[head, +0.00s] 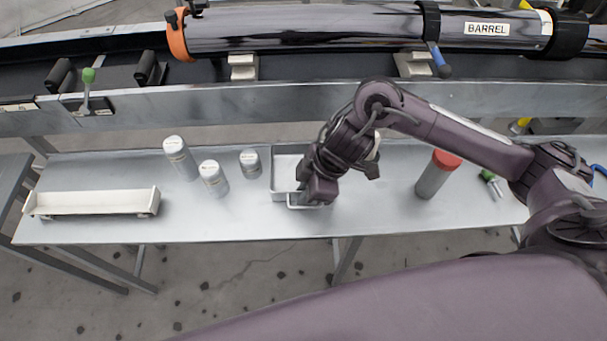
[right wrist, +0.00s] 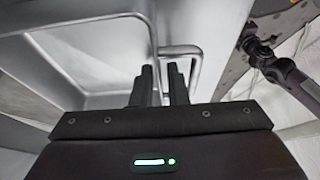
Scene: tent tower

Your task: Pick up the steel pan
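The steel pan (head: 284,170) is a shallow rectangular metal pan on the bench, with a wire loop handle at its near side. My right arm covers its right part in the head view. My right gripper (right wrist: 161,68) points at the handle, and its two dark fingers stand close on either side of one handle bar. The fingers look shut on that bar. The pan (right wrist: 90,50) fills the upper left of the right wrist view and appears to rest level on the bench. My left gripper is not in view.
The metal bench (head: 240,225) also holds several grey canisters (head: 213,178) left of the pan, a white tray (head: 95,203) at far left, and a red-capped cylinder (head: 436,175) on the right. A rail with a barrel (head: 330,27) runs behind. The front strip is clear.

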